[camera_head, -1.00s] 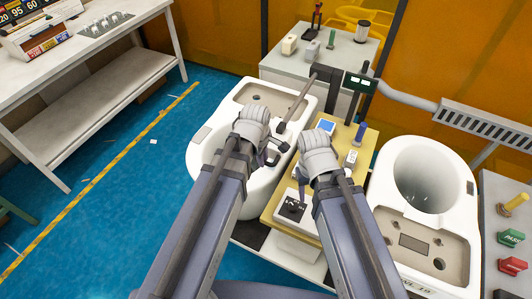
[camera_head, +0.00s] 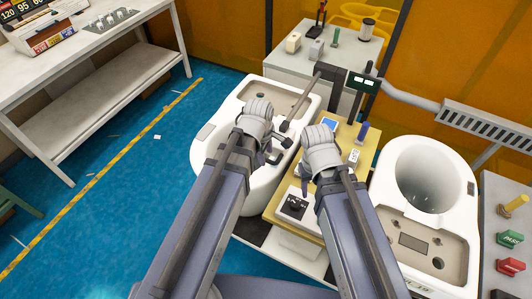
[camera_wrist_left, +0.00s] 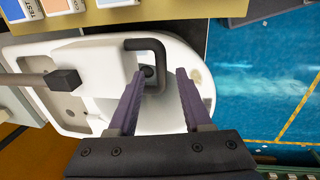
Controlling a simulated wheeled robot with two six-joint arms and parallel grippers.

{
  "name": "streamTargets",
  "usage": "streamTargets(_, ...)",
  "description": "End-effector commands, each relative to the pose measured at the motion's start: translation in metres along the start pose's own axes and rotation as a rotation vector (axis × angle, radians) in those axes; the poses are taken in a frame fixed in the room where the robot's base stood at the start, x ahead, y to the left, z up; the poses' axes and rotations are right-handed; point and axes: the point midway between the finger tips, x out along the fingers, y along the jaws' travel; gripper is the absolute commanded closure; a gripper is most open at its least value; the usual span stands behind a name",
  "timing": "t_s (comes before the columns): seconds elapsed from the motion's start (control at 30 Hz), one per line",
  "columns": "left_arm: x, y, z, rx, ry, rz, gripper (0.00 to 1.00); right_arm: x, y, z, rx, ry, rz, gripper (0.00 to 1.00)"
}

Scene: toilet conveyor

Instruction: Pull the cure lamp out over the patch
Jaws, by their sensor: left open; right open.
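I take the cure lamp to be the grey swing arm (camera_head: 303,98) reaching from a dark post over the left toilet bowl (camera_head: 233,105). A dark block ends this arm in the left wrist view (camera_wrist_left: 64,80). Beside it is a bent black handle (camera_wrist_left: 158,55) on a white body (camera_wrist_left: 103,68). My left gripper (camera_wrist_left: 160,74) is open, and part of the handle shows between its fingers; contact is unclear. In the head view my left gripper (camera_head: 268,155) covers part of this area. My right gripper (camera_head: 306,188) is open over the yellow bench. I cannot make out the patch.
A yellow bench (camera_head: 342,165) with small parts stands between the left bowl and a second white toilet (camera_head: 458,190). A grey cabinet (camera_head: 345,60) stands behind. Open blue floor (camera_head: 120,210) lies left.

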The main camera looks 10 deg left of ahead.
Motion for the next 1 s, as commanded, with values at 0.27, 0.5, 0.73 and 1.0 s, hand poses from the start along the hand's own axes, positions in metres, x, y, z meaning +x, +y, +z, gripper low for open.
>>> streamTargets(0.27,-0.044,0.001,0.000,0.000,0.000,0.000,0.50,-0.043,0.004,0.003,-0.002,0.000,0.000,0.50)
streamTargets(0.5,-0.062,0.000,0.000,0.000,0.000,0.000,0.50,-0.061,0.006,0.004,0.003,0.000,-0.001,0.50)
streamTargets(0.73,-0.061,0.000,0.000,0.000,0.000,0.000,0.50,-0.060,0.006,0.004,0.003,0.000,-0.001,0.50)
streamTargets(1.0,-0.061,0.000,0.000,0.000,0.000,0.000,0.50,-0.060,0.006,0.004,0.003,0.000,-0.001,0.50)
